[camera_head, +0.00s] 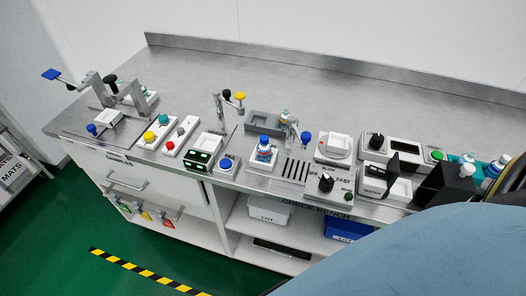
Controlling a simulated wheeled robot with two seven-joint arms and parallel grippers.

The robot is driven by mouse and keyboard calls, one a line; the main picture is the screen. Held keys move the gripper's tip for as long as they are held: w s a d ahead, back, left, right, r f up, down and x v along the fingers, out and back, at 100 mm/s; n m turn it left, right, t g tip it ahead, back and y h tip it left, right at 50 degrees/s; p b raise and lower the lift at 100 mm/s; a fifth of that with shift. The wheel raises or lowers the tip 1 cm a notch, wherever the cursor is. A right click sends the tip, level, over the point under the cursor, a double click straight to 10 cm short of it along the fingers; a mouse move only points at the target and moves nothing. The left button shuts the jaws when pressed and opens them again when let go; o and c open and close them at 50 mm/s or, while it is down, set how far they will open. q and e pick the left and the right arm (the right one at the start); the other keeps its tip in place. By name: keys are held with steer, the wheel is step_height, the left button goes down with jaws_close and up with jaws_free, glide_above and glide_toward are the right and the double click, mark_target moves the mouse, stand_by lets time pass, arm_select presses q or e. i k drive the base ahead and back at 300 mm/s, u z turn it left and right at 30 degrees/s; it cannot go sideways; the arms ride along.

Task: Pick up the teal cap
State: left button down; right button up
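A small teal cap-like piece (467,158) shows at the right end of the steel bench, among bottles and behind a black box. It is too small and crowded to tell whether it is loose or sits on a bottle. Neither gripper can be made out. A large blue-grey part of my own body fills the lower right corner and hides the bench's right end.
The steel bench (300,75) is clear along its back. Its front holds a clamp fixture (110,90), button boxes (160,131), a blue-capped bottle (264,148), a slotted plate (295,169), a dial box (326,187) and a black box (450,186).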

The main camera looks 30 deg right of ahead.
mark_target(163, 119)
steer(key=u, duration=1.4)
steer(key=i, duration=2.95)
steer(key=z, duration=2.35)
